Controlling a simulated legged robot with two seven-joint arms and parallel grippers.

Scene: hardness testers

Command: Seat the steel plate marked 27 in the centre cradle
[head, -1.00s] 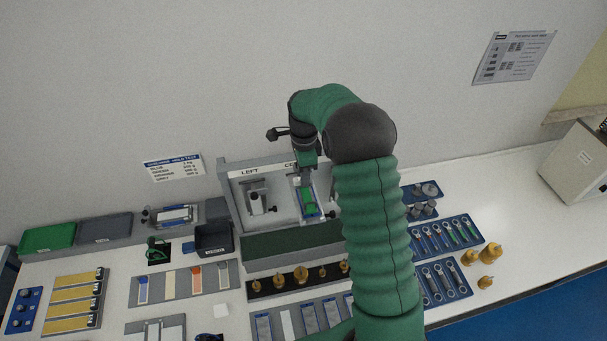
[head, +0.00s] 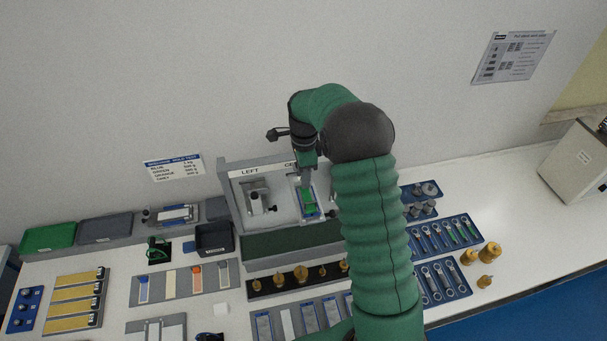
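My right gripper (head: 308,203) points down at the centre bay of the grey tester stand (head: 225,180), beside the bay labelled LEFT. Its green fingertips are over a blue-edged, light piece (head: 314,190) in that bay. The fingers cover much of this piece, and I cannot tell whether it is the plate or part of the cradle, or whether the fingers are shut on it. No mark 27 can be read. Grey plates with blue edges (head: 265,325) lie in a rack at the front. My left gripper is not in view.
My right arm hides the stand's right side. A dark green strip (head: 280,246) and a row of brass weights (head: 301,274) lie before the stand. Blue trays of wrenches (head: 440,279) and loose brass weights (head: 490,252) are at right.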

